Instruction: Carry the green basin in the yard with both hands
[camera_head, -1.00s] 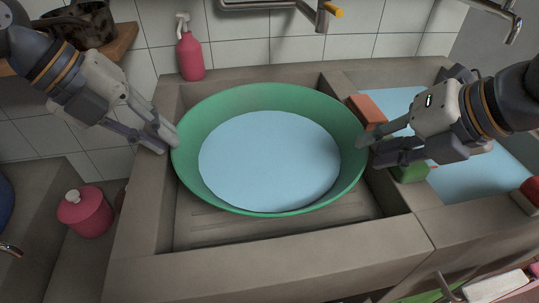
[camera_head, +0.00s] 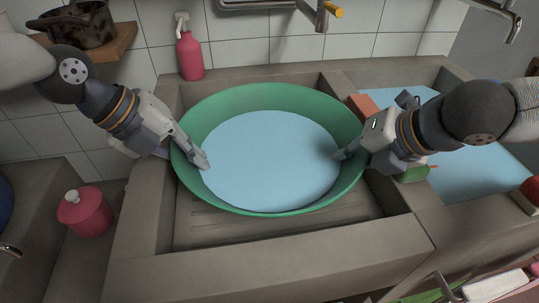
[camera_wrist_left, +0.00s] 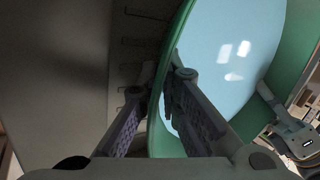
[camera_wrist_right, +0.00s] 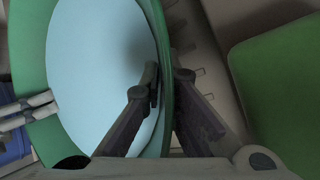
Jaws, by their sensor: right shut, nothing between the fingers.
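The wide green basin (camera_head: 265,96) sits over the grey sink, filled with light blue water (camera_head: 270,160). My left gripper (camera_head: 184,156) is at the basin's left rim. In the left wrist view its fingers are apart, one on each side of the rim (camera_wrist_left: 156,110), with a gap visible. My right gripper (camera_head: 355,158) is at the right rim, with one finger on the inside of the basin. The outer fingers are hidden in the head view.
A second water-filled basin section (camera_head: 480,160) lies right, with an orange block (camera_head: 361,106) and a green block (camera_head: 412,173) near it. A red soap bottle (camera_head: 190,55) stands behind. A tap (camera_head: 322,15) hangs above.

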